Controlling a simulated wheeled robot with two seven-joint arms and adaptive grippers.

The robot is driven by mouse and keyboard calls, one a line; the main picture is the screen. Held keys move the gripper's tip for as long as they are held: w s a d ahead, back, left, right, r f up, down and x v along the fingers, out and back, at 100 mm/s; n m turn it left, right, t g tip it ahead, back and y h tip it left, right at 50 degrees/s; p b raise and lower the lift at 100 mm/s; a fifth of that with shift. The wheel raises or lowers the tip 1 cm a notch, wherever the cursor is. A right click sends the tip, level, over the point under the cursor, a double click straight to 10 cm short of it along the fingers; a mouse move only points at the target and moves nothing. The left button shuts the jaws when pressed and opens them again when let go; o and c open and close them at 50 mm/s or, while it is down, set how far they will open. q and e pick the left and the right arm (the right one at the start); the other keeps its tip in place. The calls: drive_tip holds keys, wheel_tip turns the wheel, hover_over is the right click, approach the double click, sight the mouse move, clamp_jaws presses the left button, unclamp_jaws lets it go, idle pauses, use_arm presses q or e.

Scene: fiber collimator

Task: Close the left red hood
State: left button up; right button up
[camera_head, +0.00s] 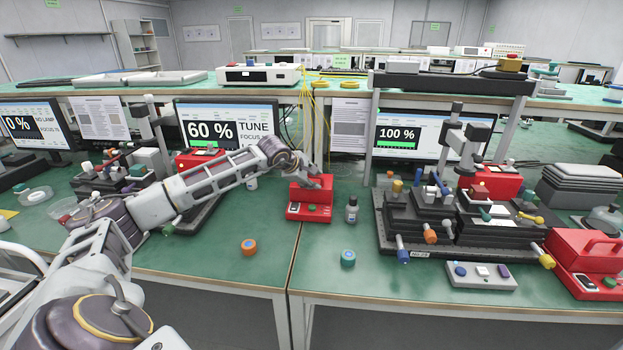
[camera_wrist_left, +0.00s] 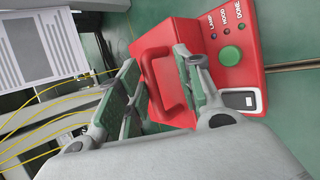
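The left red hood (camera_head: 312,194) is a red box with a handle, standing near the middle of the green bench, by the seam between two tables. In the left wrist view the red hood (camera_wrist_left: 176,38) shows its raised handle (camera_wrist_left: 160,82) and a front panel with a green button and lights labelled LAMP, HOOD and DONE. My left gripper (camera_head: 316,178) is over the top of the hood. In the wrist view its fingers (camera_wrist_left: 163,92) are apart, one on each side of the handle; contact is unclear. Whether the lid is fully down is hard to tell. My right gripper is not seen.
A small dark bottle (camera_head: 351,210) stands just right of the hood. An orange-ringed cap (camera_head: 249,246) and a teal cap (camera_head: 348,258) lie in front. An optical stage (camera_head: 425,220) and a second red hood (camera_head: 586,255) stand to the right. Yellow fibers (camera_head: 308,105) hang behind.

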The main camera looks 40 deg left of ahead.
use_arm(q)
drive_tip(key=shift+r, duration=0.1)
idle(0.3)
drive_tip(key=shift+a+r, duration=0.1)
drive_tip(key=shift+r, duration=0.05)
drive_tip(key=shift+s+r, duration=0.3)
drive_tip(key=shift+s, duration=0.05)
drive_tip(key=v, duration=1)
drive_tip(key=shift+s, duration=0.25)
idle(0.3)
drive_tip(key=shift+r, duration=0.2)
drive_tip(key=shift+s, duration=0.1)
idle(0.6)
